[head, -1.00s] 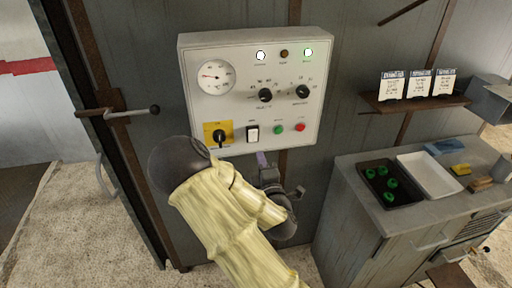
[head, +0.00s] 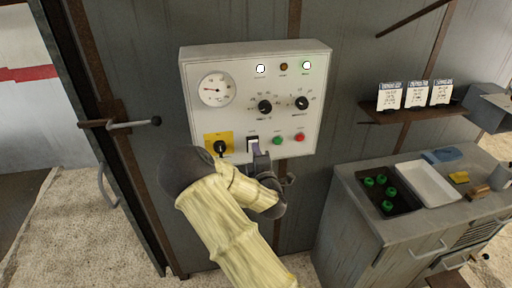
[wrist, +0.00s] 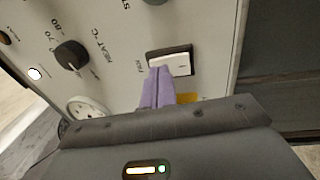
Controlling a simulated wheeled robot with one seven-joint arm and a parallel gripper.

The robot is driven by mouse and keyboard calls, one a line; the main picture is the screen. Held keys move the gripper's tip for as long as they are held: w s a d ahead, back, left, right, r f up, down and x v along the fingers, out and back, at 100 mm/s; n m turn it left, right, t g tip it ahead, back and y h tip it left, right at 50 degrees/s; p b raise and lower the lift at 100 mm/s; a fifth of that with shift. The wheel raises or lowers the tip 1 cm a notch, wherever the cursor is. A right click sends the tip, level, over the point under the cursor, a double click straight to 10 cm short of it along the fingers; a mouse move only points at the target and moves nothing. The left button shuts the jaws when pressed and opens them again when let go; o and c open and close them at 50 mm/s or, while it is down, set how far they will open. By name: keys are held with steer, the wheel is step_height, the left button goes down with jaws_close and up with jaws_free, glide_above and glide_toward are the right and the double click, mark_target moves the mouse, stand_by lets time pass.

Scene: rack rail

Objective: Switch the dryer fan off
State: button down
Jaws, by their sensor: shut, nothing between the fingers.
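The dryer control panel (head: 240,122) is a pale box on the grey wall. Its fan switch is a white rocker in a black frame (head: 252,139), labelled FAN in the wrist view (wrist: 178,64). My gripper (head: 256,148) is shut and empty, its purple fingertips just in front of the rocker's lower part. In the wrist view the fingertips (wrist: 158,70) overlap one end of the white rocker. I cannot tell whether they touch it. The fingers partly hide the switch, and its position is unclear.
A black rotary switch on a yellow plate (head: 219,146) sits left of the rocker; green (head: 277,141) and red (head: 299,137) buttons sit right. Two black knobs and a gauge (head: 216,89) are above. A cabinet (head: 350,200) with trays stands right; a door handle (head: 130,124) projects left.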

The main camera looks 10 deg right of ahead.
steer(key=shift+d, duration=0.1)
stand_by(0.3)
steer(key=shift+w, duration=0.2)
steer(key=shift+a, duration=0.2)
steer(key=s+r+p, duration=0.2)
steer(key=s+p, duration=0.1)
steer(key=s, duration=0.8)
steer(key=shift+s+p, duration=0.3)
steer(key=shift+p, duration=0.1)
steer(key=shift+r+p, duration=0.1)
steer(key=shift+p, duration=0.8)
